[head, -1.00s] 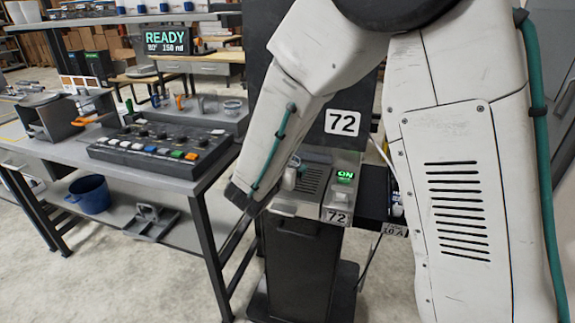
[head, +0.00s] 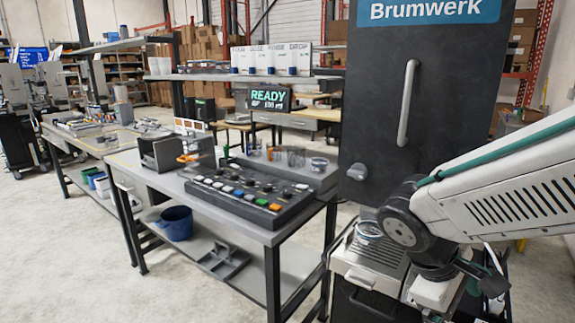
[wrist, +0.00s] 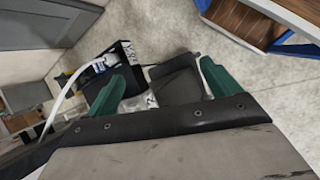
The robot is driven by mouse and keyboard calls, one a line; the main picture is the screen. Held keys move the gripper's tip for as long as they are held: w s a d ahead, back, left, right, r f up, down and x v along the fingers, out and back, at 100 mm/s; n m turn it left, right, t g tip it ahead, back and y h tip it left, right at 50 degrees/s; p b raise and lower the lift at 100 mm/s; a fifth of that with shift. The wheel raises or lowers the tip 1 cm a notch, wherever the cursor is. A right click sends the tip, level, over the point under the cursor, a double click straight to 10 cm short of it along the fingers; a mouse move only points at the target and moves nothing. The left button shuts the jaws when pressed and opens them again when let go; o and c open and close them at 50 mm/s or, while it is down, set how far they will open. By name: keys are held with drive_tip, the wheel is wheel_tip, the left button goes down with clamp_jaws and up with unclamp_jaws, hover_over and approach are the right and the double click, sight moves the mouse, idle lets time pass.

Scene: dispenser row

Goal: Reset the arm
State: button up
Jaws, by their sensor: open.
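My gripper shows in the wrist view with its two green fingers (wrist: 166,84) spread apart and nothing between them. My arm comes in from the right edge of the head view and bends down in front of the lower right of the black Brumwerk dispenser (head: 385,150). In the head view the gripper's fingers are not clearly visible. A small round cup-like item (head: 369,231) sits at the dispenser's grated tray (head: 370,258), left of my arm. My arm hides the right part of the tray and the dispenser's lower right.
A white tube (wrist: 68,98) and a black box (wrist: 108,70) show in the wrist view. Open floor lies front left.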

drive_tip(key=s+a+r+m+t+y, duration=0.1)
drive_tip(key=s+r+m+t+y, duration=0.1)
drive_tip(key=s+r+m+y, duration=0.4)
drive_tip(key=shift+s+a+r+m, duration=0.15)
drive_tip(key=shift+s+r+m, duration=0.1)
drive_tip(key=shift+s+m, duration=0.8)
